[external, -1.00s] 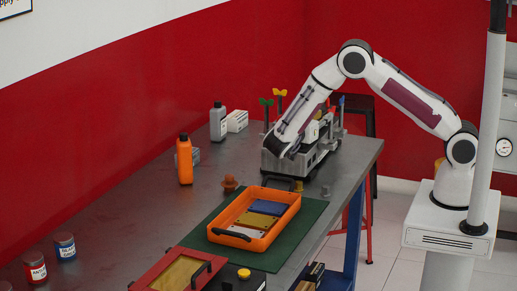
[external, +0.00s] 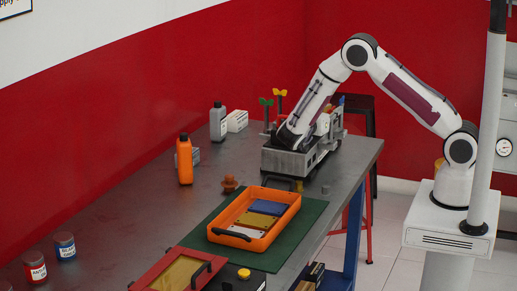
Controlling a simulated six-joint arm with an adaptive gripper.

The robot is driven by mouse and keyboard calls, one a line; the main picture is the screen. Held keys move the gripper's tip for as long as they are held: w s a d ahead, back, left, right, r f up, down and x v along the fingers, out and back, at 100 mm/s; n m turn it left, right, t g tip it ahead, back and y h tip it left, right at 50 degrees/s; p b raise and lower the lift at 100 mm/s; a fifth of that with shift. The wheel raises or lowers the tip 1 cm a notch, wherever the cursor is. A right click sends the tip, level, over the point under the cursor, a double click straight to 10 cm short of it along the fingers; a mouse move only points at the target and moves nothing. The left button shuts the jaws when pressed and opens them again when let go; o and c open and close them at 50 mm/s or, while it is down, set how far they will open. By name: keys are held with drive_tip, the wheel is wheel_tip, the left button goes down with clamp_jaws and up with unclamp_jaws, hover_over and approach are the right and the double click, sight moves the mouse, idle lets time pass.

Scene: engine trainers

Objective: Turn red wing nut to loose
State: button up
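The engine trainer (external: 300,161) is a grey block on the far right part of the metal bench. A green wing nut (external: 266,101) and a yellow-orange wing nut (external: 280,93) stand on thin posts at its back left. A small blue piece (external: 341,99) shows at its right end, partly behind my arm. I cannot make out a red wing nut; my arm covers much of the trainer's top. My gripper (external: 289,139) points down at the trainer's left front part. Its fingers are dark and too small to tell open from shut.
An orange tray (external: 292,211) with coloured plates lies on a green mat (external: 312,213) in front of the trainer. An orange bottle (external: 185,160), a grey bottle (external: 217,123) and a brown knob-like part (external: 229,183) stand to the left. Bare bench lies between them.

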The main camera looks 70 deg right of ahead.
drive_tip(key=shift+d, duration=0.15)
clamp_jaws()
drive_tip(key=shift+n+t, duration=0.5)
drive_tip(key=shift+t, duration=0.3)
unclamp_jaws()
